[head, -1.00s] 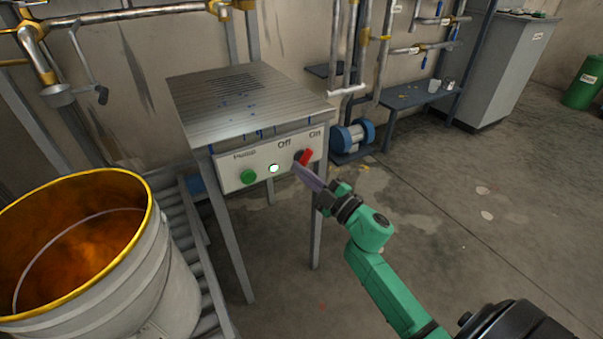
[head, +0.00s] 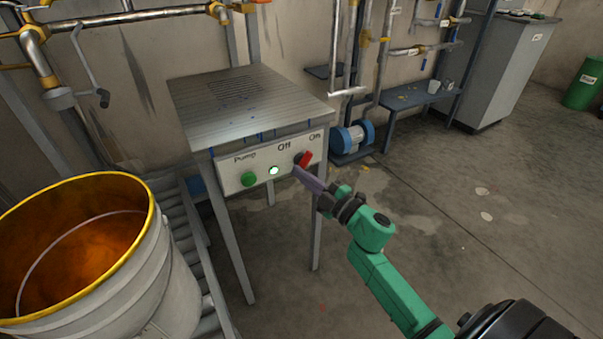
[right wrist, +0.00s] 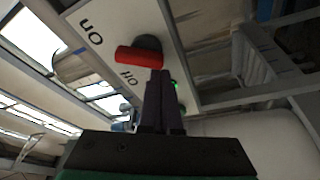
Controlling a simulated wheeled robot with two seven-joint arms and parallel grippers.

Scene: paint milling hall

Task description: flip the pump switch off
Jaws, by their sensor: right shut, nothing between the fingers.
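The pump switch (head: 306,158) is a red handle on a dark round knob at the right end of a white panel (head: 228,182). The handle tilts up and right, toward the "On" label, with "Off" to its upper left. My right gripper (head: 296,170) is shut and empty, its fingertips just left of and below the knob. In the right wrist view, the red handle (right wrist: 138,55) lies just beyond the closed fingertips (right wrist: 162,73); I cannot tell whether they touch. My left gripper is not in view.
The panel also has a green button (head: 249,179) and a lit lamp (head: 274,170). It hangs under a metal table top (head: 240,100). A yellow-rimmed bucket (head: 170,285) of orange liquid stands at left. A blue pump (head: 352,138) sits behind. The floor at right is open.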

